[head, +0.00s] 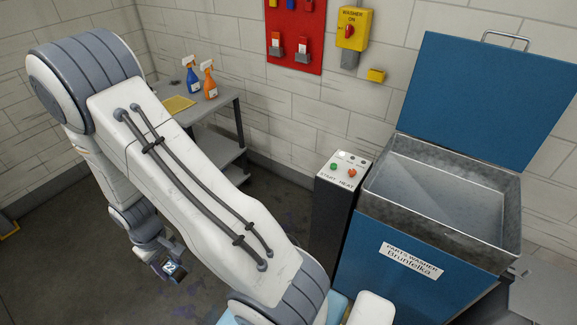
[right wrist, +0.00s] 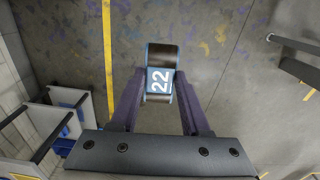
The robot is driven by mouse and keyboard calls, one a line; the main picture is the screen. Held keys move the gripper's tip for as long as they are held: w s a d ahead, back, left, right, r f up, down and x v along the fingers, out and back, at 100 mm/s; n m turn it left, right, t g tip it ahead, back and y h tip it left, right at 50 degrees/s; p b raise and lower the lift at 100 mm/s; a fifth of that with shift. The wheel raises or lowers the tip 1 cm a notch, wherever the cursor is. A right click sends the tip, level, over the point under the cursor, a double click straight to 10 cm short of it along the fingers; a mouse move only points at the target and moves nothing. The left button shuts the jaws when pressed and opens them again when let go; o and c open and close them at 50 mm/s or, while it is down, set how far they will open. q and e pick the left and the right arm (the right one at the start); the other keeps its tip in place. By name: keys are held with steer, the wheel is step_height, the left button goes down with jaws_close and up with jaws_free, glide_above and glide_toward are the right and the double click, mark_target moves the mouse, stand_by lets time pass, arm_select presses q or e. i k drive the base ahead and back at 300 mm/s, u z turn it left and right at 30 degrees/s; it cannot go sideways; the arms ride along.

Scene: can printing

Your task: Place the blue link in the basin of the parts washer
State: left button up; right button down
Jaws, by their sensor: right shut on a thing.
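The blue link (right wrist: 160,62) is a small dark piece with blue edges and a white "22". In the right wrist view it sits between the two fingers of my right gripper (right wrist: 160,98), which is shut on it. In the head view the right gripper (head: 163,262) holds the link (head: 174,270) above the floor at lower left, far from the washer. The blue parts washer (head: 395,262) stands at the right with its lid (head: 488,95) raised. Its grey metal basin (head: 430,200) is open and looks empty. My left gripper is not in view.
A slim control post (head: 330,215) with buttons stands left of the washer. A grey side table (head: 215,112) holds blue (head: 192,78) and orange (head: 209,82) spray bottles and a yellow cloth (head: 178,104). A yellow switch box (head: 353,28) and red board (head: 296,35) hang on the wall.

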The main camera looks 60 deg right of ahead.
mark_target(441, 208)
steer(key=z, duration=2.6)
steer(key=i, duration=1)
